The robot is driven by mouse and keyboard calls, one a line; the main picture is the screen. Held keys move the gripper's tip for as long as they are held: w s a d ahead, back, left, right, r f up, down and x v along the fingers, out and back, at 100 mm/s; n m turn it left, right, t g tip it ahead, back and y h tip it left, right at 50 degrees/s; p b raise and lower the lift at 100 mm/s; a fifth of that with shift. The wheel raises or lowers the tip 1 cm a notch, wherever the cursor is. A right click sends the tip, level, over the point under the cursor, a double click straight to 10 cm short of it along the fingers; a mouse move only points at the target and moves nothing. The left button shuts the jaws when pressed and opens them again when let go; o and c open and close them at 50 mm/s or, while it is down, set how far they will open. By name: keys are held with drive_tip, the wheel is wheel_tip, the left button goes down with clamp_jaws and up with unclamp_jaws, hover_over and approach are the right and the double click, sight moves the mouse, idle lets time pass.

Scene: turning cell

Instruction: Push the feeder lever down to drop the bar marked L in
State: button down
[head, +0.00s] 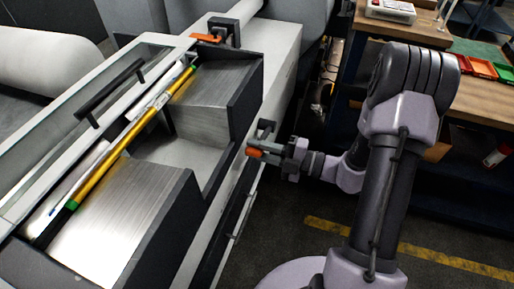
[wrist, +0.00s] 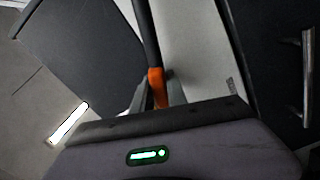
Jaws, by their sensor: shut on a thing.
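My gripper (head: 262,150) is at the right side of the bar feeder (head: 187,205). It is shut on the orange grip of a dark lever; in the wrist view the orange grip (wrist: 156,86) sits between the fingertips at the end of the dark rod (wrist: 146,35). A long brass-coloured bar (head: 128,143) with green ends lies along the feeder's sloping top. A small pale tag is on it, too small to read. Paler bars (head: 90,160) lie beside it. The lever's far end is hidden in the head view.
Another orange piece (head: 207,37) is on a dark bracket at the feeder's far end. A black handle (head: 108,92) stands on the cover to the left. Workbenches (head: 480,92) with red and green trays are behind my arm. Yellow-marked floor (head: 430,255) is clear.

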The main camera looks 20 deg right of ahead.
drive_tip(key=f+n+b, duration=0.1)
drive_tip(key=f, duration=0.1)
drive_tip(key=f+n+b, duration=0.1)
drive_tip(key=f+n, duration=0.1)
drive_tip(key=f+n+b, duration=0.1)
drive_tip(key=f, duration=0.1)
drive_tip(key=shift+s+a+f+n, duration=0.2)
drive_tip(key=shift+s+a+n, duration=0.1)
drive_tip(key=shift+s, duration=0.1)
drive_tip(key=shift+w+d+f+n+b, duration=0.15)
drive_tip(key=shift+f+n+b, duration=0.5)
drive_tip(key=shift+f+n, duration=0.55)
drive_tip(key=shift+f, duration=0.1)
drive_tip(key=c, duration=1.3)
unclamp_jaws()
